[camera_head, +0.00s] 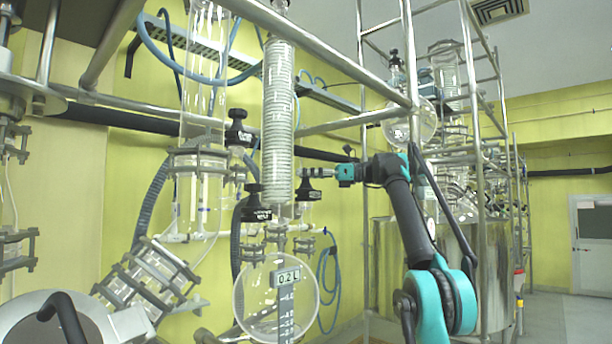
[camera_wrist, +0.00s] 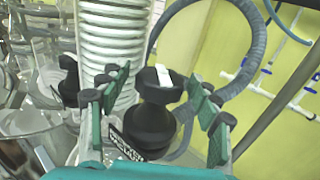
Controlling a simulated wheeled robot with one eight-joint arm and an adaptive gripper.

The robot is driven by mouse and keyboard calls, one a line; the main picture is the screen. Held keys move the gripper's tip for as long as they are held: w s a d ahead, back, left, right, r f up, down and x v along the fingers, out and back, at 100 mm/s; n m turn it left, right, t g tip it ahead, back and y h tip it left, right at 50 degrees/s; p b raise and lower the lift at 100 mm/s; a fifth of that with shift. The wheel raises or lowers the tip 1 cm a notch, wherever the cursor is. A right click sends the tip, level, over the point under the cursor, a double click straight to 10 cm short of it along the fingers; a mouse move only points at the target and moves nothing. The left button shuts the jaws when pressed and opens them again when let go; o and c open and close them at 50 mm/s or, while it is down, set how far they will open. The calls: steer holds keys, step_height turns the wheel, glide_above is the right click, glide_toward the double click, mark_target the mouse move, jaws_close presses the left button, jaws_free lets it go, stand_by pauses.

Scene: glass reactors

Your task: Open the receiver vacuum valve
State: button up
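A black valve knob (camera_head: 308,191) with a pale label on its body stands above the round glass receiver (camera_head: 252,300), just right of the coiled condenser. In the wrist view the same black knob (camera_wrist: 155,112), with a white mark on top, lies between my gripper's fingers. My gripper (camera_head: 318,172) reaches in from the right at the knob's top. In the wrist view its teal and black fingers (camera_wrist: 155,98) are spread on both sides of the knob, with gaps visible. Contact is not clear.
A second black knob (camera_head: 253,204) is close on the left, and another (camera_head: 237,128) is higher up. The coiled glass condenser (camera_head: 278,120) stands just left of my gripper. Steel frame bars (camera_head: 408,55) and a blue hose (camera_head: 328,290) are nearby.

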steer(key=shift+m+t, duration=0.5)
steer(key=shift+t, duration=0.2)
